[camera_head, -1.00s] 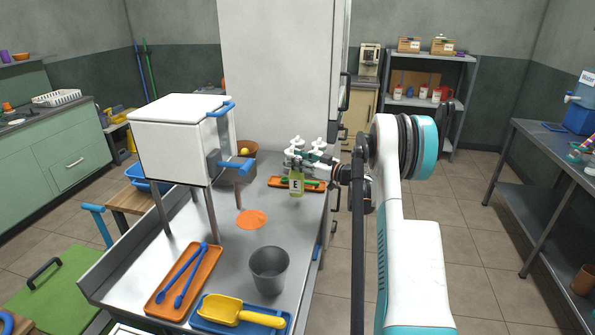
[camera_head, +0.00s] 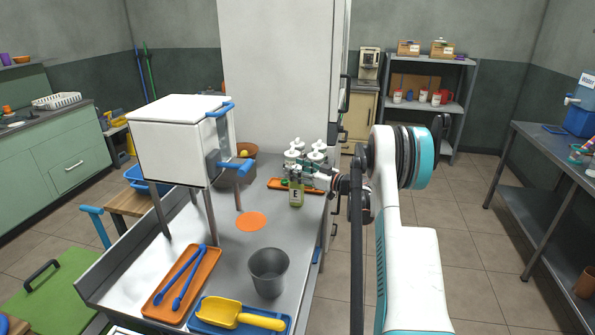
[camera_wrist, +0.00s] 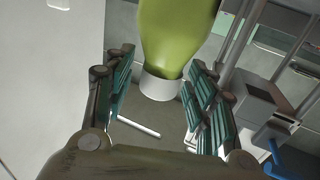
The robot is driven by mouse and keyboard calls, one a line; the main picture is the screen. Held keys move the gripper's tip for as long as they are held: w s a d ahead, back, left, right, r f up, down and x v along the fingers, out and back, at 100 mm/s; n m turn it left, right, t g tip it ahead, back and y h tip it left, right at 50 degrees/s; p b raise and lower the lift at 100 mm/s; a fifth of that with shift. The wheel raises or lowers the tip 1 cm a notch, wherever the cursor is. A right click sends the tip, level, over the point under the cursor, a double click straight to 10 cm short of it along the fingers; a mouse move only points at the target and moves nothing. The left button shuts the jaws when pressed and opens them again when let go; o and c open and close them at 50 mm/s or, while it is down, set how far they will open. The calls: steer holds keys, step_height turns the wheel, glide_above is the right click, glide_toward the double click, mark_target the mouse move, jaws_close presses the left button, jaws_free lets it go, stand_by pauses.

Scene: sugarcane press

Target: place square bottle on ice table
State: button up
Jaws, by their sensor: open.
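The square bottle (camera_head: 296,198) is yellow-green with a pale label marked E. In the head view it appears upright on the steel table (camera_head: 225,255), just in front of an orange tray (camera_head: 276,183). My gripper (camera_head: 300,168) is open around or just behind the bottle's top. In the wrist view the bottle (camera_wrist: 180,30) hangs into the picture from the top, its white cap (camera_wrist: 160,87) between the spread fingers of my gripper (camera_wrist: 158,82). Gaps show between the cap and the fingers. The bottle's top is partly hidden by my gripper in the head view.
A white box machine (camera_head: 175,140) on legs stands left of the gripper. An orange disc (camera_head: 251,221), grey bucket (camera_head: 269,272), tray with blue tongs (camera_head: 181,277) and yellow scoop (camera_head: 238,314) lie nearer. Bare steel surrounds the disc. A tall white cabinet (camera_head: 278,70) stands behind.

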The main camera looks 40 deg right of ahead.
steer(key=shift+r, duration=0.15)
steer(key=shift+s+d, duration=0.2)
steer(key=shift+s, duration=0.15)
steer(key=p+v, duration=0.3)
steer(key=v, duration=0.8)
steer(key=shift+s, duration=0.15)
steer(key=shift+a, duration=0.15)
